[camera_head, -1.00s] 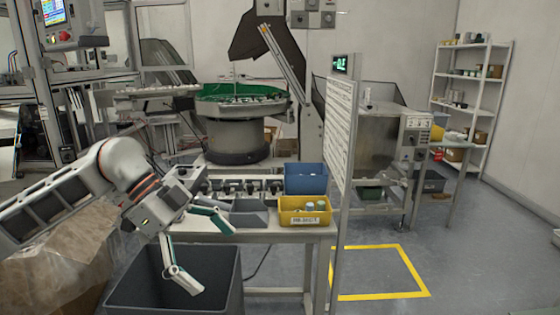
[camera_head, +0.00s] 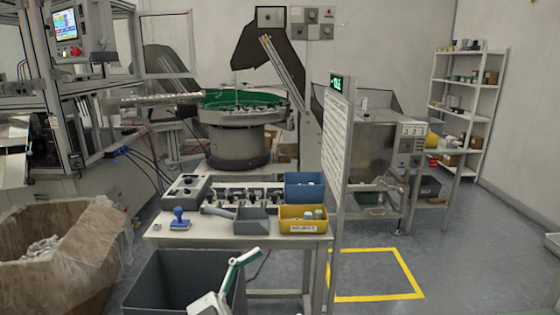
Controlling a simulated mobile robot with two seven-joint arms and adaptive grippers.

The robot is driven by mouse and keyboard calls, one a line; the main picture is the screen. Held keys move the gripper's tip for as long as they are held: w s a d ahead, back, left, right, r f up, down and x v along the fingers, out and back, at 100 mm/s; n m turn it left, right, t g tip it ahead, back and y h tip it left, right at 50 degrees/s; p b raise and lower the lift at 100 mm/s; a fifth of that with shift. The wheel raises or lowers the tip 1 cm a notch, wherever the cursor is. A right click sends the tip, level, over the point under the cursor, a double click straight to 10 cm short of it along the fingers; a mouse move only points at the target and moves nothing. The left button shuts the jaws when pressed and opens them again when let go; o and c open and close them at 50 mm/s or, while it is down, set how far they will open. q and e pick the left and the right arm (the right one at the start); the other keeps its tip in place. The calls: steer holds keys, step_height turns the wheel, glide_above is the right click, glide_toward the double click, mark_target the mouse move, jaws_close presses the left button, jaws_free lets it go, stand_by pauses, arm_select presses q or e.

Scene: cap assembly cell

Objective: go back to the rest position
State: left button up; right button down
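My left gripper (camera_head: 228,284) shows only in part at the bottom edge of the head view, in front of the dark grey bin (camera_head: 137,292). One pale finger with green edges is bent outward, in a spread pose like that of the open gripper before. The other fingertip is cut off or hard to make out. I see nothing held. My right gripper is not in view.
The workbench (camera_head: 220,243) behind the bin carries a blue stamp (camera_head: 179,220), a grey scoop (camera_head: 250,220), a blue bin (camera_head: 304,178) and a yellow bin (camera_head: 289,224) with small parts. A large lined box (camera_head: 62,230) stands left. The yellow-marked floor (camera_head: 375,275) is empty.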

arm_select(q)
steer(key=s+a+f+n+t+y+p, duration=0.1)
steer(key=s+a+f+n+y, duration=0.3)
steer(key=f, duration=0.4)
steer(key=s+a+f+n+t+y+p, duration=0.1)
steer(key=s+a+f+n+t+y, duration=0.1)
steer(key=a+f+n+y, duration=0.35)
steer(key=s+a+f+n+t+y+p, duration=0.1)
steer(key=s+a+f+n+y, duration=0.4)
steer(key=f, duration=0.6)
steer(key=s+a+f+m+g+y, duration=0.1)
steer(key=s+a+f, duration=0.1)
steer(key=s+f, duration=0.2)
steer(key=s+a+f+m+g+y+p, duration=0.1)
steer(key=s+a+f+g+y, duration=0.1)
steer(key=s+f, duration=0.2)
steer(key=shift+s+a+f, duration=0.25)
steer(key=shift+s+a, duration=0.15)
steer(key=shift+s, duration=0.5)
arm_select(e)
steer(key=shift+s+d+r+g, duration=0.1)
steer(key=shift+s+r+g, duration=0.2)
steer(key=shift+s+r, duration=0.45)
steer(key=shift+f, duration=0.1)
